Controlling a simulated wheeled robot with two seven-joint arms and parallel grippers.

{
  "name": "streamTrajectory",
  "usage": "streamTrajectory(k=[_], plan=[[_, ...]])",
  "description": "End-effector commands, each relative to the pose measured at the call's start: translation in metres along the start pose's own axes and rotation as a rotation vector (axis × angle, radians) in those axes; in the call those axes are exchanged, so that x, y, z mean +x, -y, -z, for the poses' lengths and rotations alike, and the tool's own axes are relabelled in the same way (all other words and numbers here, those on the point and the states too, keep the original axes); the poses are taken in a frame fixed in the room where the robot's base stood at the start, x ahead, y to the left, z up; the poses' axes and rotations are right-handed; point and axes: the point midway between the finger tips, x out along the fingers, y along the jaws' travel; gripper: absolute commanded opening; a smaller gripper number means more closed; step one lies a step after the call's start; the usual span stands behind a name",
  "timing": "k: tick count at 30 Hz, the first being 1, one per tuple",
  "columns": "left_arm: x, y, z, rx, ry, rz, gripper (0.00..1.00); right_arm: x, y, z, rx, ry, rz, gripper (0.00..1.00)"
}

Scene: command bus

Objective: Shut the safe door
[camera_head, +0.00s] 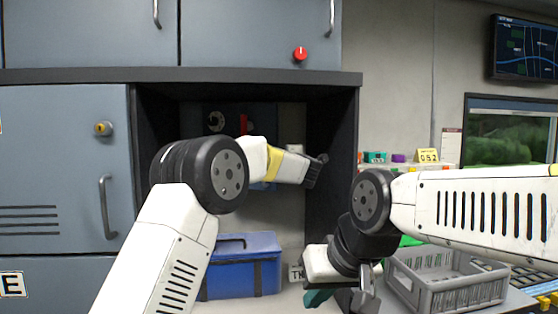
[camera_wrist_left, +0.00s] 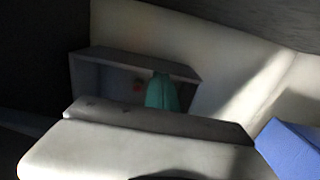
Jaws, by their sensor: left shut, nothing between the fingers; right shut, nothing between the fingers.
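The safe seems to be the dark blue-grey front with a black dial (camera_head: 215,121) and a red handle (camera_head: 244,124), deep in the dark cabinet niche. My left forearm covers its lower part, so I cannot tell how far its door stands open. My left gripper (camera_head: 317,170) is shut and empty, inside the niche to the right of the dial, near the right wall. The left wrist view is dim; a teal piece (camera_wrist_left: 162,92) shows in its middle. My right gripper (camera_head: 366,300) is shut and empty, low over the counter in front of the niche.
A blue case (camera_head: 240,268) stands on the counter below my left arm. A grey crate (camera_head: 450,285) stands right of my right gripper. The niche's dark right wall (camera_head: 333,150) is close to my left gripper. A grey locker door (camera_head: 60,160) is at left.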

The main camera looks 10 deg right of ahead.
Motion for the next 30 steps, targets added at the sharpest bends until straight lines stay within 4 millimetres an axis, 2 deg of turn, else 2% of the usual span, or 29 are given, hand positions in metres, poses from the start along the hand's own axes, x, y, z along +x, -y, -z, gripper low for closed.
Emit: streamTrajectory(k=[20,23,30], plan=[[-0.002,0.0,0.0,0.0,0.001,0.0,0.0,0.0,0.0,0.0,0.0,0.0,0.0,0.0],[-0.01,-0.001,0.0,0.0,0.001,0.001,0.0,0.0,0.0,0.0,0.0,0.0,0.0,0.0],[-0.05,-0.001,-0.001,0.0,0.002,0.001,0.0,0.0,0.0,0.0,0.0,0.0,0.0,0.0]])
